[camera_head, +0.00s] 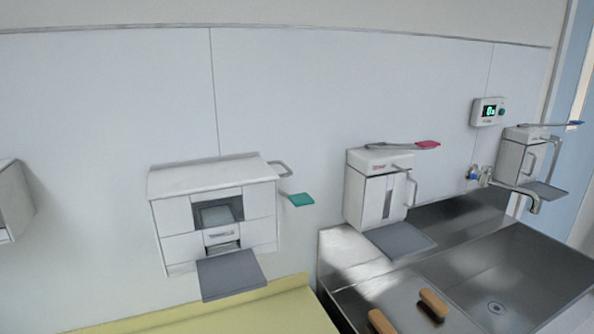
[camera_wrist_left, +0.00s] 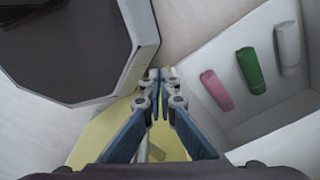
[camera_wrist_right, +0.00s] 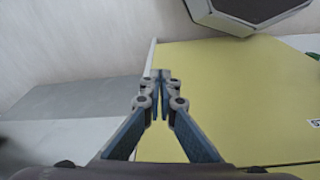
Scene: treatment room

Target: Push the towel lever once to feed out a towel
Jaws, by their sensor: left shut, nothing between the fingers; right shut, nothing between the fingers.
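The white towel dispenser (camera_head: 170,215) hangs on the wall left of centre in the head view, with a small window and slot in its front and a grey tray (camera_head: 231,275) below. Its lever, a bent metal arm with a green paddle (camera_head: 301,199), sticks out from the right side. Neither gripper shows in the head view. My left gripper (camera_wrist_left: 160,74) is shut and empty in the left wrist view. My right gripper (camera_wrist_right: 161,75) is shut and empty in the right wrist view. The lever cannot be made out in either wrist view.
A dispenser with a red-tipped lever (camera_head: 428,145) hangs to the right, above the steel sink (camera_head: 480,270). Another dispenser (camera_head: 512,160) has a blue-tipped lever. Brushes (camera_head: 433,303) lie by the sink. A yellow surface (camera_head: 265,315) lies below. Rolls (camera_wrist_left: 250,70) lie in a white container.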

